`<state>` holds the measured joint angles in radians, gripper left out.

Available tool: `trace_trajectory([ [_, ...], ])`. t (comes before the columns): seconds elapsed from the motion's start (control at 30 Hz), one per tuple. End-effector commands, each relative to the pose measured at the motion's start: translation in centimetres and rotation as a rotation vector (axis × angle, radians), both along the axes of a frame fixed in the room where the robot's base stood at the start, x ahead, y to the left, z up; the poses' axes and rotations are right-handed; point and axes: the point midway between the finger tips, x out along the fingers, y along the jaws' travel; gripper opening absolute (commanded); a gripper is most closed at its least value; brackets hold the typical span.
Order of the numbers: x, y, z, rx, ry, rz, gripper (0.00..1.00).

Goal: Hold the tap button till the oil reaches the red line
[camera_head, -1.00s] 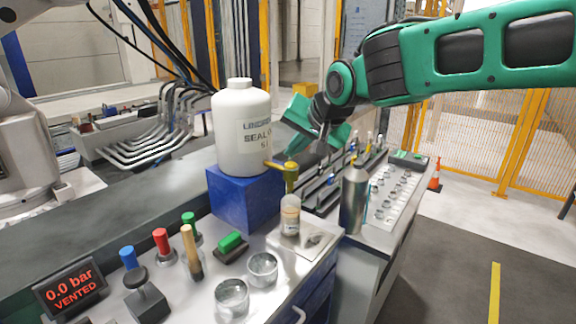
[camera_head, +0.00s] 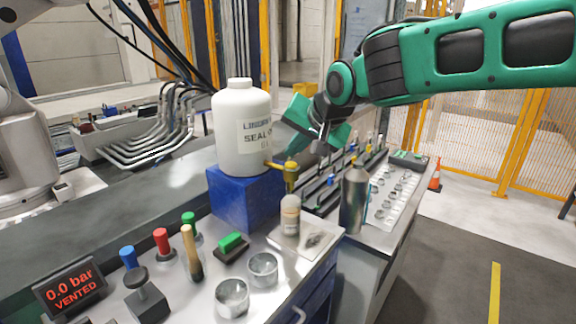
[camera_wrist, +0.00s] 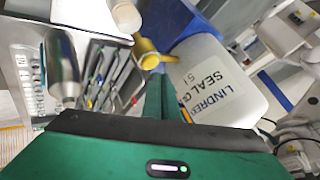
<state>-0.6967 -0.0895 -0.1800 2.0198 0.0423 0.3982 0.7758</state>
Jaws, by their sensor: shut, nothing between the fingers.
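A white jug labelled seal oil (camera_head: 240,125) stands on a blue block (camera_head: 243,197). A brass tap (camera_head: 290,175) sticks out at its lower right; it also shows in the wrist view (camera_wrist: 147,54). Below the tap stands a small pale bottle (camera_head: 290,215), with its pale top in the wrist view (camera_wrist: 126,15). Its red line and oil level are too small to make out. My gripper (camera_head: 284,154) is shut and empty, tilted down just above the tap. In the wrist view its fingertips (camera_wrist: 160,78) are close to the tap; I cannot tell whether they touch it.
A grey metal bottle (camera_head: 354,198) stands right of the pale bottle. Two glass dishes (camera_head: 262,268), coloured-handled tools (camera_head: 162,243) and a pressure display (camera_head: 69,288) reading 0.0 bar, vented, fill the front left. Black racks (camera_head: 320,188) lie behind the tap.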

Motion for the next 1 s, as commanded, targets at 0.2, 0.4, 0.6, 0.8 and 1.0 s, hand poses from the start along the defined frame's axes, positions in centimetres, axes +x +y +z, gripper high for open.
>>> trace_trajectory([
  [0.2, 0.01, -0.01, 0.0, 0.0, 0.0, 0.0, 0.0],
  [0.4, 0.01, -0.02, -0.01, 0.0, 0.0, 0.0, 0.0],
  [0.6, 0.0, -0.03, -0.01, 0.0, 0.0, 0.0, 0.0],
  [0.8, -0.12, -0.05, -0.36, -0.001, 0.001, -0.002, 0.0],
  [1.0, -0.25, 0.0, -0.76, 0.0, 0.0, 0.0, 0.0],
])
